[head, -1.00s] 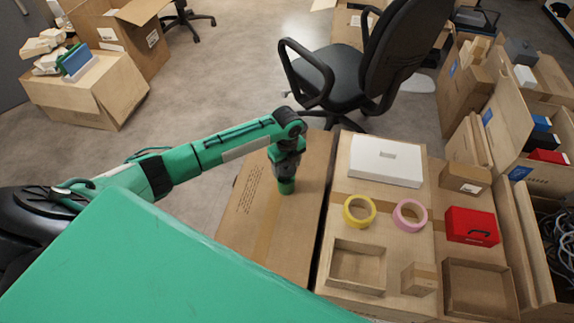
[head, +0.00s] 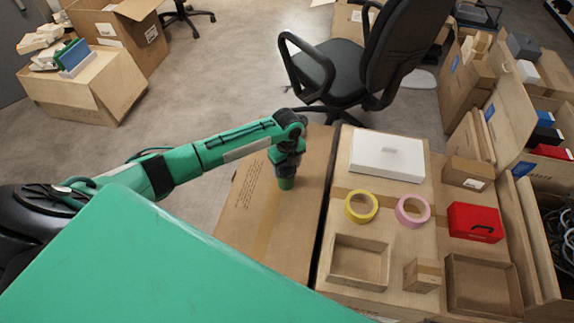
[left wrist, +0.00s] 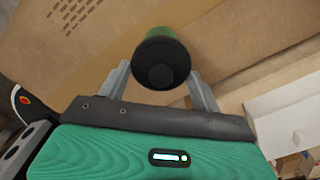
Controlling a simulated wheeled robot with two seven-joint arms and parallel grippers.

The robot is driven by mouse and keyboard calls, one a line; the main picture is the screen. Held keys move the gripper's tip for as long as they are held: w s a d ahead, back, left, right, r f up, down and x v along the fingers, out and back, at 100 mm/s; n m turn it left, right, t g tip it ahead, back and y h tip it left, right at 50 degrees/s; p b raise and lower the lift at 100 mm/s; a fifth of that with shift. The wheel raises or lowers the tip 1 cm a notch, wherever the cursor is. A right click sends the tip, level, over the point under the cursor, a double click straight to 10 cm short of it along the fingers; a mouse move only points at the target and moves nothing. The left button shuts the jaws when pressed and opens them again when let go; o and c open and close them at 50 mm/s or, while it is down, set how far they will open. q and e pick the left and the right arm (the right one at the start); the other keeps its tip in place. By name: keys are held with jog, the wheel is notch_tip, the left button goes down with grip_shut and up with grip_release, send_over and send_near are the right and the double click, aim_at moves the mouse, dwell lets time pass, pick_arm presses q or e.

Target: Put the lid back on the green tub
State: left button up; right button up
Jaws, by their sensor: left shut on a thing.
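In the left wrist view the black lid (left wrist: 160,72), with a round knob, sits between the two fingers of the left gripper (left wrist: 160,80). The gripper is shut on the lid. The tub's green side (left wrist: 156,33) shows just past the lid. I cannot tell whether the lid is fully seated. My right gripper is not in view.
On the bench right of the carton (head: 262,240) are a white box (head: 388,156), a yellow tape roll (head: 361,206), a pink tape roll (head: 412,211), a red box (head: 475,223) and open trays. An office chair (head: 345,65) stands behind. The carton top around the tub is clear.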

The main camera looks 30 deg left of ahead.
pick_arm(q)
jog(key=shift+r+p, duration=0.1)
jog(key=shift+p, duration=0.7)
dwell(0.9)
jog(key=shift+f+p, duration=0.2)
jog(key=shift+p, duration=0.1)
dwell(0.9)
jog(key=shift+p, duration=0.35)
dwell(0.6)
jog(key=o, duration=1)
jog(key=shift+o, duration=0.6)
jog(key=shift+o, duration=0.6)
